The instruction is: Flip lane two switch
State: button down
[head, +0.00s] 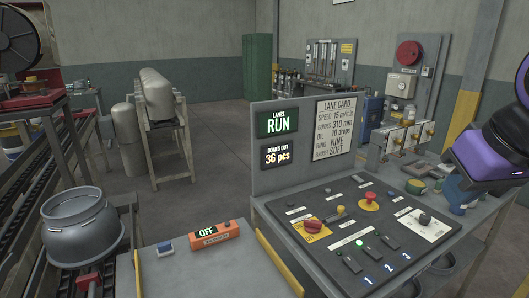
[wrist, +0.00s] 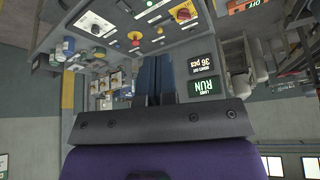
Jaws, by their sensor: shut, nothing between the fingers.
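The grey control panel (head: 300,232) slopes across the lower right of the head view. Near its front edge is a row of three black lane switches; the middle one (head: 370,252) is beside the number 2. I cannot tell which way it is set. The panel also shows upside down at the top of the wrist view (wrist: 190,38). My gripper (wrist: 156,62) shows there as two dark bluish fingers, shut together and empty, pointing towards the panel and apart from the switches. In the head view my purple wrist is at the right edge; the fingertips are not clear.
A red mushroom button (head: 369,201), a red rotary handle (head: 313,225) and a black knob (head: 424,218) stand up from the panel. Behind it rises a board with a RUN display (head: 277,123). An orange OFF box (head: 214,235) sits left. A cluttered bench is right.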

jog(key=shift+w, duration=0.1)
jog(key=n+g, duration=0.5)
jog(key=n, duration=1.7)
send_over(383, 255)
notch_tip(383, 255, down, 22)
notch_tip(383, 255, down, 14)
jog(key=shift+r, duration=0.1)
